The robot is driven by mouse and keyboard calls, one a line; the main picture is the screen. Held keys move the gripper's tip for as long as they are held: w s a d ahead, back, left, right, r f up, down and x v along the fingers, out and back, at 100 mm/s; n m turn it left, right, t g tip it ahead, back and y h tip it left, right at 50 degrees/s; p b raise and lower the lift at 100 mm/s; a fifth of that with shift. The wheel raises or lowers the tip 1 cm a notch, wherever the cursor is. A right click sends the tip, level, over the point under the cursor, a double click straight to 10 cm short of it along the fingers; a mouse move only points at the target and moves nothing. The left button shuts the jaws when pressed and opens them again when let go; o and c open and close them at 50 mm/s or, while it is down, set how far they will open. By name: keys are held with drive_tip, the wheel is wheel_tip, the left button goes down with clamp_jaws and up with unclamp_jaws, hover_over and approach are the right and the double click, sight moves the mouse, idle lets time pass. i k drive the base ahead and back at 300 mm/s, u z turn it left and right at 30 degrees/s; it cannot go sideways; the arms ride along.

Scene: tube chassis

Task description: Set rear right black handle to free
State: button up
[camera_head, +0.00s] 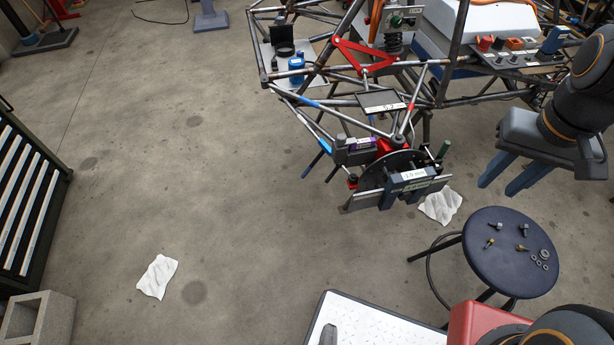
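The tube chassis (318,72) stands at the top centre, with several fittings on it. At its near corner is a dark disc (376,176) with a labelled blue-grey block (408,177) in front. Thin dark rods with blue ends (313,164) stick out at the left of this corner. I cannot tell which part is the rear right black handle, or its setting. My gripper (497,189) is at the right, its blue fingers apart and empty, pointing down-left, clear of the chassis in the picture.
A round dark stool (510,275) holding bolts and washers stands below my gripper. A panel of coloured knobs (515,58) is at the upper right. White cloths lie on the floor (157,277) and under the near corner (440,206). The left floor is mostly clear.

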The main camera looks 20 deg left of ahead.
sight(338, 166)
drive_tip(key=z, duration=0.55)
drive_tip(key=k, duration=1.15)
drive_tip(key=u, duration=1.65)
